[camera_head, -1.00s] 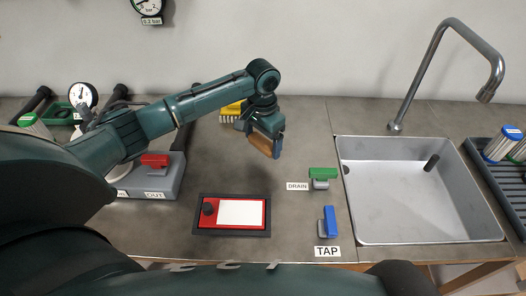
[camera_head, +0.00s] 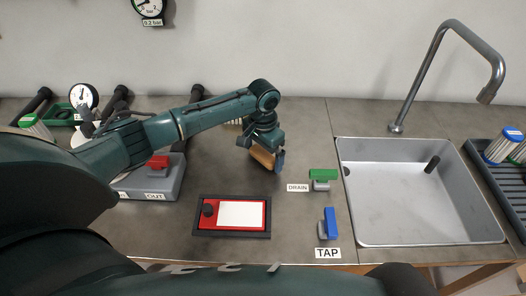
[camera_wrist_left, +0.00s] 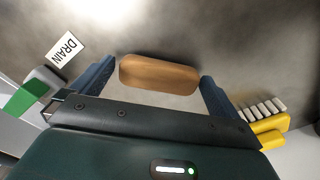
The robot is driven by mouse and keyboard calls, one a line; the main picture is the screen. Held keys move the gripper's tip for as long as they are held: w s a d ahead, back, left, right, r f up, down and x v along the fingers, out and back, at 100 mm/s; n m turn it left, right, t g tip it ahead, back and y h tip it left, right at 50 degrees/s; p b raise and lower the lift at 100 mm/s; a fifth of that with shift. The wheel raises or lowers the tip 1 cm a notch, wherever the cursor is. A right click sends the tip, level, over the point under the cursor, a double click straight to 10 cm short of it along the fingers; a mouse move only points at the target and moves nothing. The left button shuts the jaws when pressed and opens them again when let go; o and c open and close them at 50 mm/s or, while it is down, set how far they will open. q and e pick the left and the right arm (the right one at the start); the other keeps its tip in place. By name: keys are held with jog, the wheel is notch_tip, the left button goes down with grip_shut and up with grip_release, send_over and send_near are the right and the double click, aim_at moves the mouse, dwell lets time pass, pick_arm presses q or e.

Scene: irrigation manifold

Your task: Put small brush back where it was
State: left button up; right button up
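The small brush (camera_head: 262,156) shows as a brown wooden block with rounded ends; its bristles are hidden. My left gripper (camera_head: 266,159) is shut on it and holds it over the worktop, left of the DRAIN label. In the left wrist view the brush (camera_wrist_left: 158,74) spans the space between the two blue fingers of the gripper (camera_wrist_left: 156,80). Whether the brush touches the worktop is hard to tell. My right gripper is not in view.
A yellow thing with pale bristles (camera_wrist_left: 268,125) lies behind my arm. A red panel in a black frame (camera_head: 204,222) lies in front, with green DRAIN (camera_head: 323,173) and blue TAP (camera_head: 330,222) handles to its right. The sink (camera_head: 420,205) is further right. Worktop around the brush is clear.

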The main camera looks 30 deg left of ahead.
aim_at(263, 155)
pick_arm(q)
notch_tip(263, 155, up, 12)
jog(key=shift+r, duration=0.2)
dwell(0.4)
dwell(0.5)
